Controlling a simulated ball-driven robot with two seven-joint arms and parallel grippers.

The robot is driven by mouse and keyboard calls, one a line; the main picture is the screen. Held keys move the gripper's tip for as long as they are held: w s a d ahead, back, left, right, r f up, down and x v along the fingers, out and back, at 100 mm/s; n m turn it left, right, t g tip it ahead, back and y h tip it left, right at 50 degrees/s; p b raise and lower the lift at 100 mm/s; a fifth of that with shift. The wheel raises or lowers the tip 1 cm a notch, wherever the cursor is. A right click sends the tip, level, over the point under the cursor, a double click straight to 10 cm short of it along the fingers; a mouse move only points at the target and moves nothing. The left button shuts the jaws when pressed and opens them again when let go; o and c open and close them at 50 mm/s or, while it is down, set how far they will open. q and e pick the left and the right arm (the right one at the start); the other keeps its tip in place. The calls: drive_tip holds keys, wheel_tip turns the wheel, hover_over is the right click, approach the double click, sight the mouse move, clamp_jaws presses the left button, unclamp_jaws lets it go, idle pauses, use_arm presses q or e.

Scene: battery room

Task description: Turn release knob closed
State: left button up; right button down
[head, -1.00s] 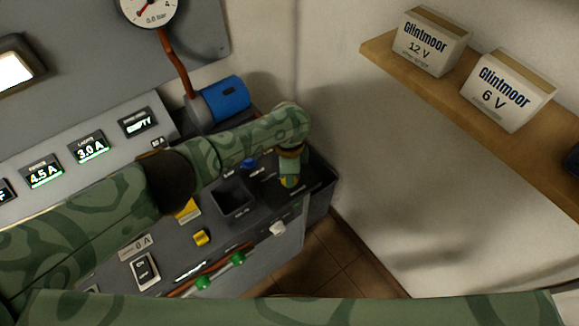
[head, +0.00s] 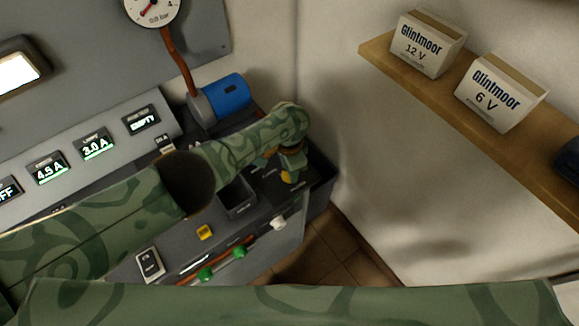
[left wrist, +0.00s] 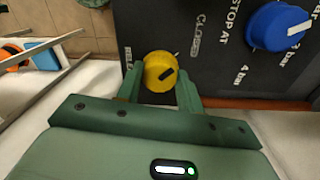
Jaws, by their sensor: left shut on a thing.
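The yellow release knob (left wrist: 157,66) sits on the dark panel in the left wrist view, with a black pointer mark slanting up and right. A "RELEASE" label lies to its left and a "CLOSED" label to its upper right. My left gripper (left wrist: 160,82) has its green fingers on either side of the knob and is shut on it. In the head view a bit of the yellow knob (head: 286,177) shows below my left gripper (head: 291,168), at the panel's far right end. My right gripper is in no view.
A blue knob (left wrist: 278,26) marked "STOP AT" with bar values stands close right of the yellow knob. A wooden shelf (head: 480,105) holds boxes at right.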

use_arm(q)
drive_tip(key=o, duration=1)
wheel_tip(320, 180, up, 16)
drive_tip(key=p, duration=1)
drive_tip(key=shift+w+a, duration=0.15)
drive_tip(key=shift+w, duration=0.05)
